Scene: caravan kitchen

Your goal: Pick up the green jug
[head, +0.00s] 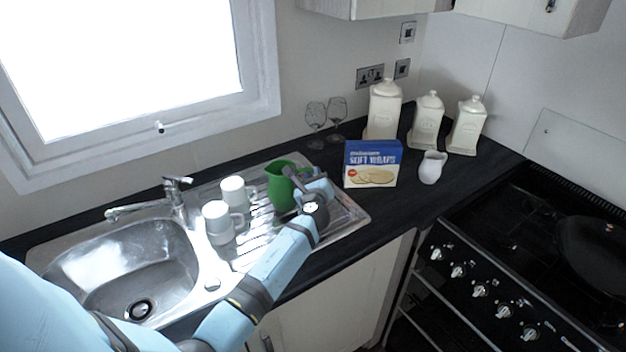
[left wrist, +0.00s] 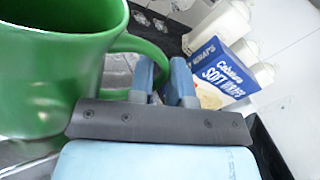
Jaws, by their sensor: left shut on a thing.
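The green jug (head: 281,186) stands upright on the metal drainer, at its right part. In the left wrist view the jug (left wrist: 45,75) fills the left side, with its handle curving right to my gripper. My left gripper (head: 318,190) is at the jug's right side in the head view. In the left wrist view its fingers (left wrist: 165,80) are shut on the jug's handle. Part of the handle is hidden behind the fingers. I cannot tell whether the jug's base touches the drainer. My right gripper is not in view.
White mugs (head: 218,220) stand left of the jug, beside the sink (head: 130,270). A soft wraps box (head: 371,164), a small white jug (head: 432,167), wine glasses (head: 316,120) and white canisters (head: 384,108) stand behind and right. The black hob (head: 520,230) is at the right.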

